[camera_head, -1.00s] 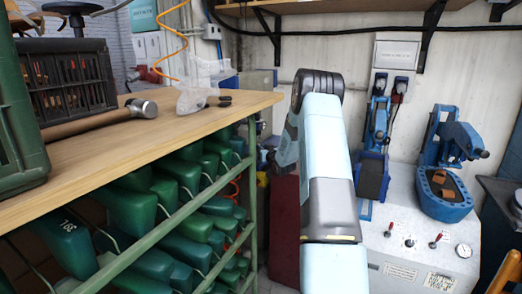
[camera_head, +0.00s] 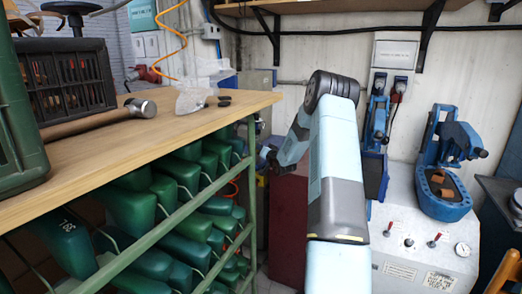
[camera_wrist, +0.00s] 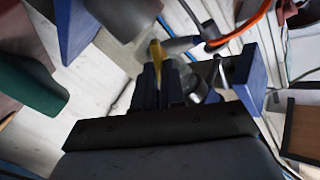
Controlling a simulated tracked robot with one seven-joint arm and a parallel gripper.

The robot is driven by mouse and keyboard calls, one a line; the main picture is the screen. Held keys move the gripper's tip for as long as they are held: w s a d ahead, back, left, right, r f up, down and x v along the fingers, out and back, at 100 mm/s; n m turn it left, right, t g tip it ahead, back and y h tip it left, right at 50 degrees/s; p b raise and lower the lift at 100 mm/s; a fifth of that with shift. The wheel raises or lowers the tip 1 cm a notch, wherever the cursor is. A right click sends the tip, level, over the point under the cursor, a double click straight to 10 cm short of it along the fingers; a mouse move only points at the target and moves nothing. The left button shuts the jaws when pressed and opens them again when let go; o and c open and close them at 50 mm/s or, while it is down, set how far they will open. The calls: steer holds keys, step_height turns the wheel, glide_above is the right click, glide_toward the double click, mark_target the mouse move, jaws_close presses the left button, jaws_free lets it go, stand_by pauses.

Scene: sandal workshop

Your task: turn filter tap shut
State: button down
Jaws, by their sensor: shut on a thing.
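In the wrist view, my gripper (camera_wrist: 165,82) has its dark fingers close together around the lower part of a yellow lever (camera_wrist: 157,52), which looks like the tap's handle. The lever's upper end shows above the fingertips. A grey metal pipe-like part (camera_wrist: 182,44) lies just behind it. The tap body is mostly hidden by the fingers. In the head view my arm reaches down and left behind the end of the workbench, and the fingers and tap cannot be made out there.
An orange hose (camera_wrist: 243,30) runs close to the right of the gripper in the wrist view. A blue block-like part (camera_wrist: 246,80) is also near. In the head view, the wooden bench (camera_head: 190,127) with green lasts below stands left, and a grey machine (camera_head: 425,240) stands right.

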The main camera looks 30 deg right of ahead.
steer(key=m, duration=0.4)
steer(key=f+m, duration=0.1)
steer(key=m, duration=0.3)
steer(key=d+m, duration=0.1)
steer(key=m, duration=0.3)
steer(key=shift+s+f, duration=0.15)
steer(key=shift+f, duration=0.1)
steer(key=shift+m, duration=0.3)
steer(key=c, duration=1.6)
jaws_free()
steer(key=o, duration=0.4)
steer(key=shift+a+r, duration=0.1)
steer(key=s, duration=1.3)
steer(key=shift+s, duration=0.35)
